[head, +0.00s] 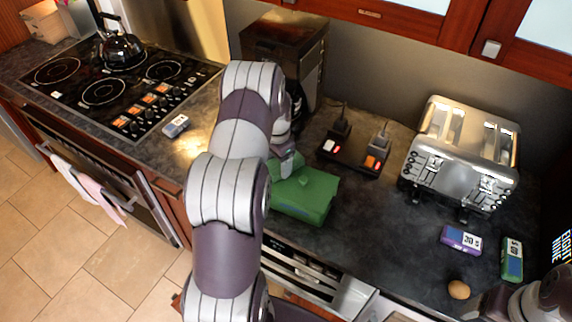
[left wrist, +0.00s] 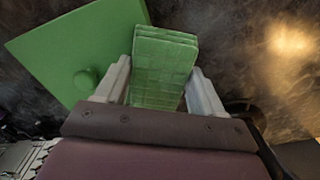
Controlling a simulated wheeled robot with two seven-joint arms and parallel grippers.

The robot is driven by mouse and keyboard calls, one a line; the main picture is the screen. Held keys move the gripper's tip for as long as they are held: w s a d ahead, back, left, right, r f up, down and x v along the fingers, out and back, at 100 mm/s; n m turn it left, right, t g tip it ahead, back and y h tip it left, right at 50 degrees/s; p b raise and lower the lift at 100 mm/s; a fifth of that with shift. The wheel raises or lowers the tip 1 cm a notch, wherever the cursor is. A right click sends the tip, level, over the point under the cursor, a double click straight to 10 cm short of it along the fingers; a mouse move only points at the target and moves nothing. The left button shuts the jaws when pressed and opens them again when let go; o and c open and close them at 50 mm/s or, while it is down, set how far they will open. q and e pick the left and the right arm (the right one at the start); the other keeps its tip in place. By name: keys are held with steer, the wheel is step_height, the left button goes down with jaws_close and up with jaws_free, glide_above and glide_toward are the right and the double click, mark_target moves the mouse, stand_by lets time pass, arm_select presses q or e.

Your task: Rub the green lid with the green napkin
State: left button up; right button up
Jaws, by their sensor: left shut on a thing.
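The green lid (head: 312,196) lies on the dark counter in the middle of the head view, beside my left arm. In the left wrist view the lid (left wrist: 65,50) is a flat green panel with a round knob. My left gripper (left wrist: 160,85) is shut on the green napkin (left wrist: 163,62), a folded, layered cloth between its two fingers. In the head view my left gripper (head: 287,163) is at the lid's far left edge. The napkin overlaps the lid in the wrist view; I cannot tell whether they touch. My right arm shows at the bottom right corner; its fingertips are not clear.
A purple box (head: 461,239), a green box (head: 512,259) and an egg (head: 459,289) lie at right. A stove with a kettle (head: 121,48) is at left. The counter right of the lid is clear.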

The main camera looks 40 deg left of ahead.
arm_select(q)
steer(key=shift+a, duration=0.1)
steer(key=shift+r+p, duration=2.15)
steer(key=shift+r, duration=0.8)
step_height(320, 180, up, 3)
steer(key=shift+r+p, duration=0.1)
steer(key=shift+p, duration=1.05)
steer(key=shift+s, duration=0.1)
